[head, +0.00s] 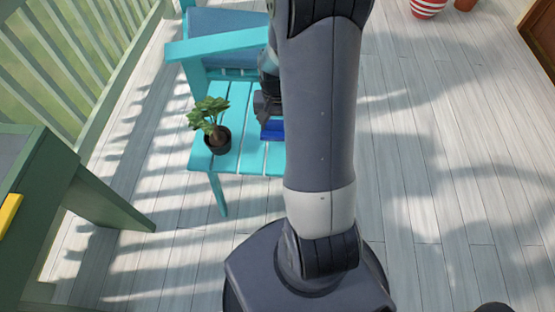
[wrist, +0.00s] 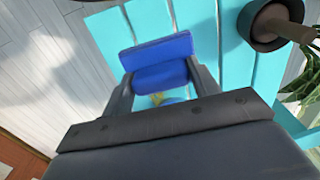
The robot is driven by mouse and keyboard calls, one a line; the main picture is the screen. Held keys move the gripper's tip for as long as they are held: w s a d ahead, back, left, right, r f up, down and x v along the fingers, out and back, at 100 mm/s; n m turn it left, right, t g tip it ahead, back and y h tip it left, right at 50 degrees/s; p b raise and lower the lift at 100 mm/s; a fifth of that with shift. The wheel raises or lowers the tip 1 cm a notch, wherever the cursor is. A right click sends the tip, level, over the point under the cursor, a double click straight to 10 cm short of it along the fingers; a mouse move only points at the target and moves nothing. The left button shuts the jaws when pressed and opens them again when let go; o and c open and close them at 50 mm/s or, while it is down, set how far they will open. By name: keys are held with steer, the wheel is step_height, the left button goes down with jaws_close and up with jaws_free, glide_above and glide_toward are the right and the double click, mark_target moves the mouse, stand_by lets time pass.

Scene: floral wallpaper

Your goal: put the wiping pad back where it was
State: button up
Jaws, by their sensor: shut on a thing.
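The wiping pad (head: 273,130) is a blue block at the turquoise bench seat (head: 234,95). In the wrist view the blue pad (wrist: 158,48) sits between the two fingers. My gripper (wrist: 160,73) is shut on it. In the head view my gripper (head: 266,107) is over the seat, partly hidden behind my arm. I cannot tell whether the pad touches the slats. A small patch of yellow and blue (wrist: 160,99) shows just behind the pad in the wrist view; what it is stays unclear.
A potted plant (head: 217,138) stands on the seat left of the pad; its pot (wrist: 270,25) is upper right in the wrist view. The bench has an armrest (head: 215,44).

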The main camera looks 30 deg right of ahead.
steer(key=shift+s+d+f, duration=0.15)
steer(key=shift+f, duration=0.3)
step_height(320, 180, down, 10)
steer(key=b, duration=0.2)
steer(key=shift+r+b, duration=0.15)
steer(key=shift+b, duration=0.25)
steer(key=o, duration=0.9)
steer(key=shift+o, duration=0.2)
step_height(320, 180, up, 12)
steer(key=p, duration=0.3)
